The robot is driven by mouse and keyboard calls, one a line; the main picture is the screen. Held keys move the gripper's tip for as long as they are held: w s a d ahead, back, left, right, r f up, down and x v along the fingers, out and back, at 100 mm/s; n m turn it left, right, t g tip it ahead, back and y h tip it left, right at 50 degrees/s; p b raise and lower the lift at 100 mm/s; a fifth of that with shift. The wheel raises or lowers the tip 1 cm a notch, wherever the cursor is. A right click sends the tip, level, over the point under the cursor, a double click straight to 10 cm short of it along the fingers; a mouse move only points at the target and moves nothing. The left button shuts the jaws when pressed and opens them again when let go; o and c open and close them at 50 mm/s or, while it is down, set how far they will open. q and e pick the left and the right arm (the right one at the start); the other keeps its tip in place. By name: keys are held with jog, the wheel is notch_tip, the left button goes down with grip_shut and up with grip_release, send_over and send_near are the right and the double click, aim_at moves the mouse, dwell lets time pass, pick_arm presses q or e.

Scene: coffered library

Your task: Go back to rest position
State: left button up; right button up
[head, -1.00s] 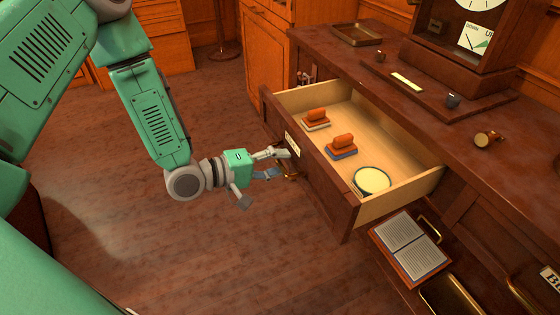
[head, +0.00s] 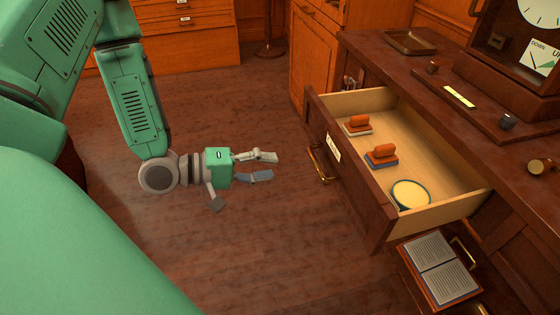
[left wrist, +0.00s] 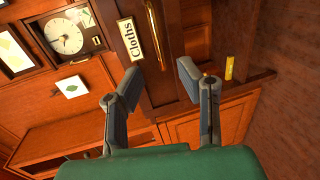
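My left gripper (head: 268,167) is in the head view, over the floor to the left of the open drawer (head: 440,212). Its fingers are apart with nothing between them, and a gap separates it from the drawer's brass handle (head: 320,163). My right gripper is in neither view.
The drawer holds two orange-handled blocks (head: 358,123) (head: 381,153) and a round cream-topped tin (head: 410,195). An open book (head: 440,268) lies below the drawer's right end. A clock (head: 520,40) and a tray (head: 410,42) stand on the cabinet top. The floor (head: 250,245) around my left gripper is clear.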

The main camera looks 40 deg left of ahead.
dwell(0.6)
pick_arm(q)
jog(key=s+d+f+m+g+y+p, duration=0.3)
jog(key=s+f+m+g+y+p, duration=0.15)
jog(key=f, duration=0.35)
jog(key=s+f+m+g+y+p, duration=0.1)
jog(key=s+f+m+g+y, duration=0.1)
jog(key=s, duration=0.5)
jog(key=s+f+m+g+y+p, duration=0.1)
jog(key=s+f+m+g+y, duration=0.2)
jog(key=s+m+g, duration=0.1)
jog(key=s+g, duration=0.1)
jog(key=s, duration=0.1)
jog(key=shift+s, duration=0.4)
jog(key=shift+a+m, duration=0.1)
jog(key=shift+m, duration=0.15)
